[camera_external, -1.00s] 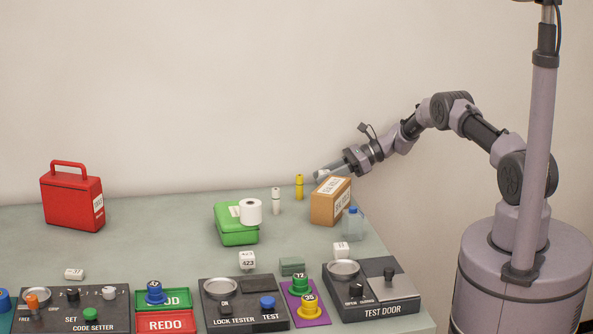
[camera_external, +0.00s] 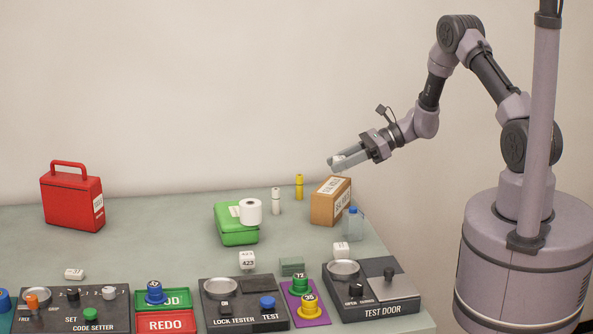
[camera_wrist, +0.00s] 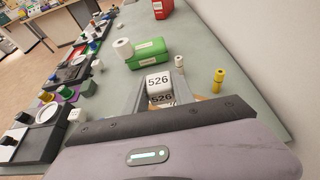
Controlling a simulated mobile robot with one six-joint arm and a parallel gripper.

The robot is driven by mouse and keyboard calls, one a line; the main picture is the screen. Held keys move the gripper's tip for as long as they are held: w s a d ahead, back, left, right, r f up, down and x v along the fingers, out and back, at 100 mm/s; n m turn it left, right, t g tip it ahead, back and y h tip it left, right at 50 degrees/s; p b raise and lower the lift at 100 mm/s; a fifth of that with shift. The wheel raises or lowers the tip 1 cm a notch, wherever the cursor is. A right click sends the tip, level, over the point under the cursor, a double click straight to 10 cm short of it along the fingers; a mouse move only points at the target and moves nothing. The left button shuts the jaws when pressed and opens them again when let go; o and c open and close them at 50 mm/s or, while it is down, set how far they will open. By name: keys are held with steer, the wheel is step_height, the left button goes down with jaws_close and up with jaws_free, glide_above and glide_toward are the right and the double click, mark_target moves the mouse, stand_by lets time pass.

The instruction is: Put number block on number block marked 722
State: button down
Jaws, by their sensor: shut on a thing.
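My gripper (camera_external: 337,162) is raised above the cardboard box at the right back of the table. It is shut on a white number block marked 526 (camera_wrist: 158,82), which shows between the fingers in the wrist view. A white block that seems marked 423 (camera_external: 247,260) sits on the table behind the lock tester. Another white block (camera_external: 341,249) sits behind the test door panel, and one more (camera_external: 74,274) lies behind the code setter. The marks on these last two are too small to read, so I cannot tell which block is marked 722.
The cardboard box (camera_external: 330,202) and a clear bottle (camera_external: 352,225) stand below my gripper. A green box (camera_external: 236,230), a white roll (camera_external: 251,211) and white and yellow cylinders (camera_external: 299,187) stand mid-table. Control panels (camera_external: 242,303) line the front. The left-middle table is clear.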

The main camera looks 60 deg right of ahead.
steer(key=s+a+f+n+g+y+p, duration=0.1)
steer(key=s+a+p, duration=0.1)
steer(key=s+a, duration=0.6)
steer(key=s+a+n+g+y+p, duration=0.1)
steer(key=s+a+n+g+p, duration=0.15)
steer(key=s, duration=0.85)
steer(key=s+a+f+n+g+y+p, duration=0.1)
steer(key=s+a, duration=0.6)
steer(key=s, duration=0.3)
steer(key=b, duration=0.7)
glide_above(341, 245)
steer(key=shift+s+f, duration=0.35)
steer(key=shift+f, duration=0.2)
steer(key=f+b, duration=0.1)
steer(key=f, duration=0.1)
steer(key=f+b, duration=0.1)
steer(key=f, duration=0.1)
steer(key=shift+w, duration=0.4)
steer(key=shift+r, duration=0.25)
steer(key=shift+f, duration=0.15)
steer(key=c, duration=1.1)
jaws_free()
